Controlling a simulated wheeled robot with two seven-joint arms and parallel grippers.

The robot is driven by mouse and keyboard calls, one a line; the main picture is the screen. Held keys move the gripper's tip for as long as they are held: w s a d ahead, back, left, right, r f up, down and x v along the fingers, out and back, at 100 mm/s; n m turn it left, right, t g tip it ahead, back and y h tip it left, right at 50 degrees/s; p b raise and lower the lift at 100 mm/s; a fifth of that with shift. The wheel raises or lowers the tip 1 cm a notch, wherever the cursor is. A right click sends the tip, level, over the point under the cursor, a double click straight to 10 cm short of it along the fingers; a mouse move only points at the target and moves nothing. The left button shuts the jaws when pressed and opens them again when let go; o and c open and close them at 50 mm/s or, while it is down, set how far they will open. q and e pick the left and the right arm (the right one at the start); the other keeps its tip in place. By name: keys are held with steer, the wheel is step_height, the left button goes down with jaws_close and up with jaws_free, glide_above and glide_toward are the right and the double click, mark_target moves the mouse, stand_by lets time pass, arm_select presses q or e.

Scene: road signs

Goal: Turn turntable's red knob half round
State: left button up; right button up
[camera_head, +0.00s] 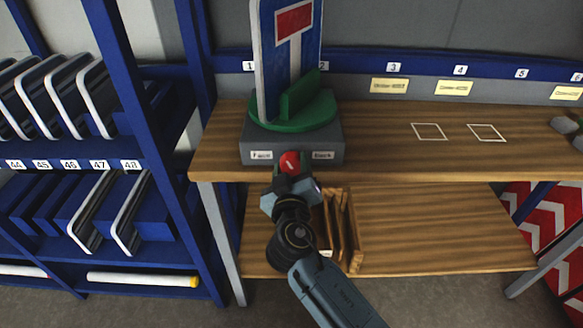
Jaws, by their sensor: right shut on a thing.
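The turntable has a grey base (262,147) with a green round top (332,112) and stands at the left end of the wooden bench. A blue road sign (272,50) with a white T and a red bar stands upright in its green holder (303,93). The red knob (290,162) is on the front face of the base, between two white labels. My right gripper (290,179) reaches up from below and is shut on the red knob, its fingers partly hidden behind its own body. My left gripper is not in view.
A wooden divided rack (346,232) stands on the lower shelf. A blue rack (190,215) with signs is at the left. Red-and-white chevron boards (543,225) stand at the right.

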steer(key=shift+n, duration=0.6)
steer(key=o, duration=1)
steer(key=shift+c, duration=0.2)
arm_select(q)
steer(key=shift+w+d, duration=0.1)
arm_select(e)
steer(key=s, duration=1.3)
steer(key=shift+s, duration=0.2)
